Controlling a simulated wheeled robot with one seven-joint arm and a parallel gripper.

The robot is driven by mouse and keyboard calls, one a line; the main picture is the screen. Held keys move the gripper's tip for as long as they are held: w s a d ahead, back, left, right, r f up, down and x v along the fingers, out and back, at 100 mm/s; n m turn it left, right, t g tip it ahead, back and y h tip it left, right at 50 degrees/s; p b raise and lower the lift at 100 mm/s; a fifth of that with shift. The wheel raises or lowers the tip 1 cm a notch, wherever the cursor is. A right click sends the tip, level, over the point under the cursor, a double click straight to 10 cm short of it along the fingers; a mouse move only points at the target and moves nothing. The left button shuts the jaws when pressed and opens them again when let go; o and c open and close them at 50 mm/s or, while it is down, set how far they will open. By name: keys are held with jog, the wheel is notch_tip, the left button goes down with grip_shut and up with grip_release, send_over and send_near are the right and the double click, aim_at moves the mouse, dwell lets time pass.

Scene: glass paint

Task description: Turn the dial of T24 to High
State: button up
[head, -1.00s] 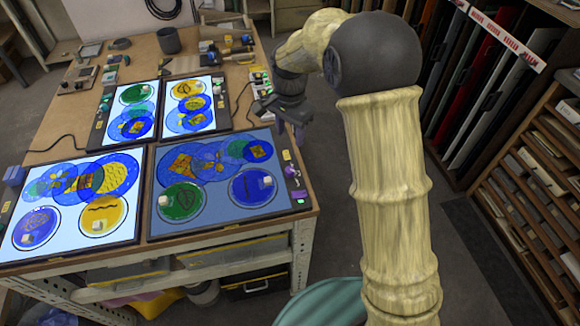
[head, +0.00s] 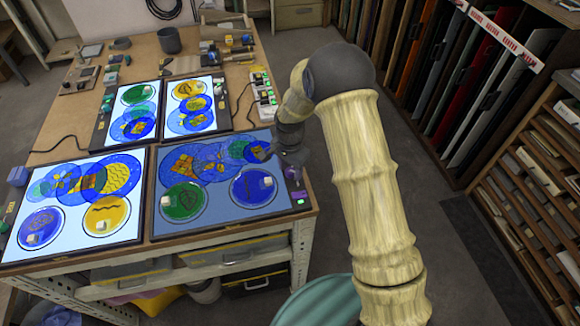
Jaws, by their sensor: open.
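Several light panels lie on the wooden table; their small labels are too small to read, so I cannot tell which is T24. The front right panel (head: 222,222) glows dimmer than the others. A dark control strip (head: 299,202) runs along its right edge, with a small purple part and a green light. The dial there is mostly hidden and its setting is unreadable. My gripper (head: 291,172) is over the upper part of this strip, pointing down, open. I cannot tell whether it touches the dial.
A white power strip (head: 263,95) lies behind my gripper. A rack of coloured sheets (head: 470,95) stands to the right, beyond open floor.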

jog(key=c, duration=1)
jog(key=shift+n, duration=0.4)
jog(key=n, duration=0.4)
jog(key=shift+b, duration=0.3)
jog(key=n, duration=0.4)
jog(key=shift+n, duration=0.4)
jog(key=n, duration=0.9)
jog(key=shift+n+p, duration=0.3)
